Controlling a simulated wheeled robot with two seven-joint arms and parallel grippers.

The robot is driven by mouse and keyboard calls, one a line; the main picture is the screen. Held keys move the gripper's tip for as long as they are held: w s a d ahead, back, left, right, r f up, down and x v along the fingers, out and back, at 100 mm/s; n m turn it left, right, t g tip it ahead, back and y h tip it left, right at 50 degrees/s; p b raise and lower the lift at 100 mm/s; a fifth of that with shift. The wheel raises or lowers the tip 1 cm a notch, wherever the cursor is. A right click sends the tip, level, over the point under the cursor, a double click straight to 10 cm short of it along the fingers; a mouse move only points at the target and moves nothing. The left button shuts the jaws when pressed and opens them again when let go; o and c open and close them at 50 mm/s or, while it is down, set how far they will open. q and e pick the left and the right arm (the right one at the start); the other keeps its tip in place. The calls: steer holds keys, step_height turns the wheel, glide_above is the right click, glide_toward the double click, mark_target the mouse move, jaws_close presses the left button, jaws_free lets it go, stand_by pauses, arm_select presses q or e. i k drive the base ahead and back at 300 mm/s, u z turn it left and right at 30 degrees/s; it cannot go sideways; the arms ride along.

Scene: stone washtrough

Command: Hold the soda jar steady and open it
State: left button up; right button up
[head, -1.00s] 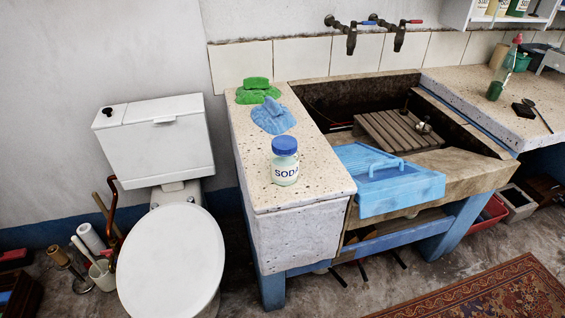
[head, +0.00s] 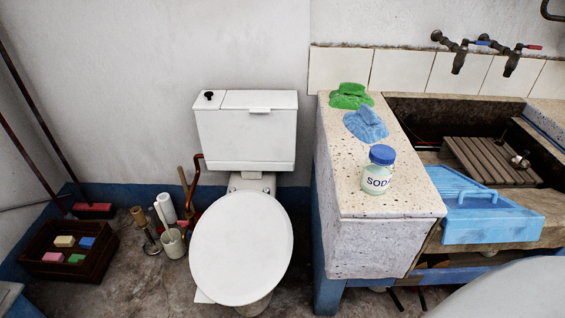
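The soda jar (head: 377,172) stands upright on the speckled stone counter (head: 345,190) left of the trough. It is clear glass with pale contents and a "SODA" label. Its blue lid (head: 382,154) is on. Neither of my grippers is in view, and nothing touches the jar.
Green (head: 350,96) and blue (head: 366,124) cloths lie behind the jar. A blue washboard-like tray (head: 490,222) lies across the trough's front, right of the jar. A white toilet (head: 241,245) stands left of the counter. A dark crate (head: 40,262) with soaps sits on the floor at far left.

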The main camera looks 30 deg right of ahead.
mark_target(376, 178)
steer(key=u, duration=1.7)
steer(key=k, duration=1.4)
steer(key=z, duration=1.9)
